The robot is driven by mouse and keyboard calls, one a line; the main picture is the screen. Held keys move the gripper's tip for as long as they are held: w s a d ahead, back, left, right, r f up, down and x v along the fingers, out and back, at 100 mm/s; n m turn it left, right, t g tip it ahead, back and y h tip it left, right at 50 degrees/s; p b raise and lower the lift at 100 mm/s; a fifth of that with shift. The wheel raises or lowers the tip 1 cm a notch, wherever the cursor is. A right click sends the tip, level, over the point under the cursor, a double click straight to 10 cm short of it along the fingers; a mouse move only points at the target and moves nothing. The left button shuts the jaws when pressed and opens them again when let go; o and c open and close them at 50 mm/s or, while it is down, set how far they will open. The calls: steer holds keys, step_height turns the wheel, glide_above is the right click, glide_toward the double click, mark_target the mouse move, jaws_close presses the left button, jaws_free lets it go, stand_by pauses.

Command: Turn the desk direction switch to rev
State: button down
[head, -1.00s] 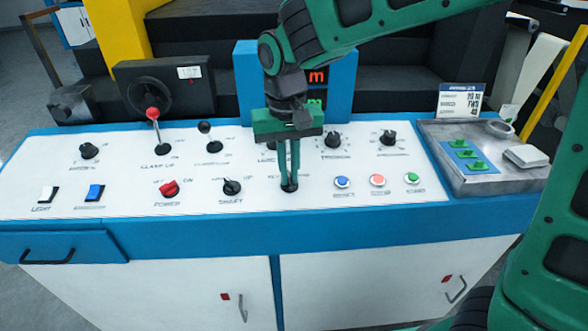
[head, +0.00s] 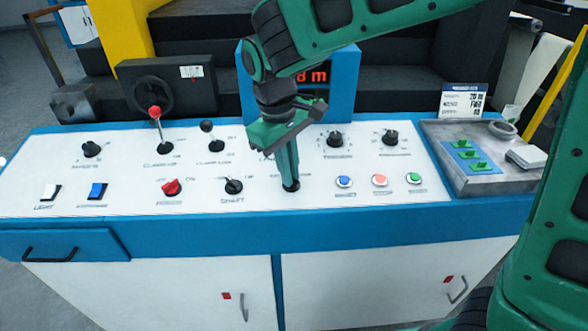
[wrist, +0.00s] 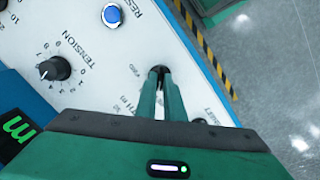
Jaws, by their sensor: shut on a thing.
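The direction switch (head: 291,187) is a small black rotary knob on the white desk top, right of the shaft knob. It is mostly hidden between my fingertips. In the wrist view its dark top (wrist: 159,69) shows between the finger ends, with a small label (wrist: 132,71) beside it that seems to read FWD. My gripper (head: 289,182) points down and is shut on this knob, its fingers turned at an angle to the desk edge. The knob's pointer is hidden, so its setting cannot be told.
The shaft knob (head: 233,186) stands left, the blue reset button (head: 344,182) right and the tension knob (head: 335,139) behind right. Red-ball (head: 155,112) and black-ball (head: 207,126) levers rise at the left. A display (head: 312,76) stands behind. A grey tray (head: 437,150) is at the right.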

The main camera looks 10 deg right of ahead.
steer(key=shift+d+f, duration=0.15)
steer(key=shift+f, duration=0.05)
stand_by(0.3)
steer(key=c, duration=1.9)
jaws_free()
steer(key=shift+o, duration=0.2)
steer(key=shift+r, duration=0.1)
step_height(320, 180, up, 11)
steer(key=a, duration=0.1)
steer(key=shift+s+a+f, duration=0.2)
steer(key=shift+a, duration=0.05)
